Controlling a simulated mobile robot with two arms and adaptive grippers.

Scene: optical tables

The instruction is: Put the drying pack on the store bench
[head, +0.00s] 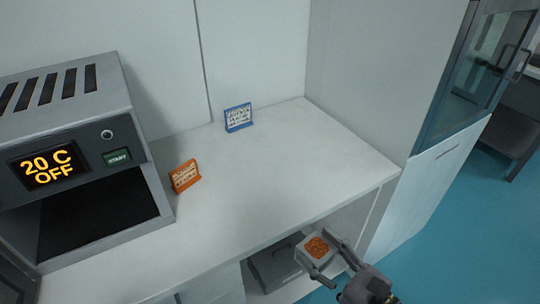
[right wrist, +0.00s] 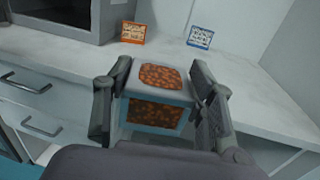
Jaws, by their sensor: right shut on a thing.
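The drying pack (head: 317,250) is a small pale box with an orange-brown grainy patch on top. In the right wrist view the drying pack (right wrist: 160,95) shows an orange grainy window in its front too. My right gripper (head: 325,262) is shut on it, with one finger on each side, in front of the bench's front edge. The right gripper also shows in the right wrist view (right wrist: 160,112). The bench (head: 270,175) has a white top with wide bare areas. I do not see my left gripper.
A grey oven (head: 75,150) reading "20 C OFF" stands at the left of the bench. An orange sign (head: 185,176) and a blue sign (head: 238,117) stand on the top. A wall closes the bench's right side. A grey case (head: 275,266) sits on the shelf below.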

